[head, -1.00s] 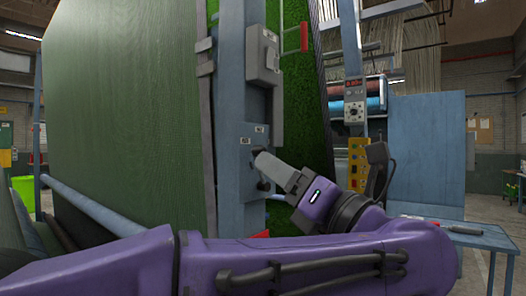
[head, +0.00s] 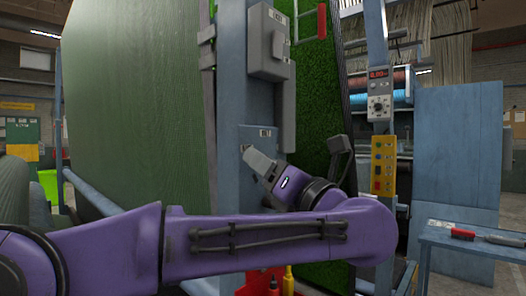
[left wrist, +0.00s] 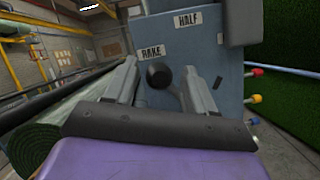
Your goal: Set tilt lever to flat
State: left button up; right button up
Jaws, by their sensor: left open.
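The tilt lever's dark round knob (left wrist: 158,75) shows in the left wrist view, in front of the blue post's face (left wrist: 205,62). A RAKE label (left wrist: 151,52) is just above the knob and a HALF label (left wrist: 187,19) is higher to the right. No FLAT label is readable. My left gripper (left wrist: 160,68) is open, with the knob between its two fingers in the picture; I cannot tell whether they touch it. In the head view my left gripper (head: 257,161) is against the blue post (head: 229,110) and hides the lever. My right gripper is not in view.
A grey box (head: 268,45) is mounted on the post above the gripper. Green turf (head: 316,90) hangs behind it. Coloured knobs (left wrist: 256,98) stick out right of the post. A blue bench (head: 480,243) with a red-handled tool (head: 463,234) stands at right.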

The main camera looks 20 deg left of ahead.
pick_arm(q)
jog(key=shift+w+a+r, duration=0.3)
jog(key=shift+a, duration=0.2)
jog(key=shift+s, duration=0.1)
grip_shut()
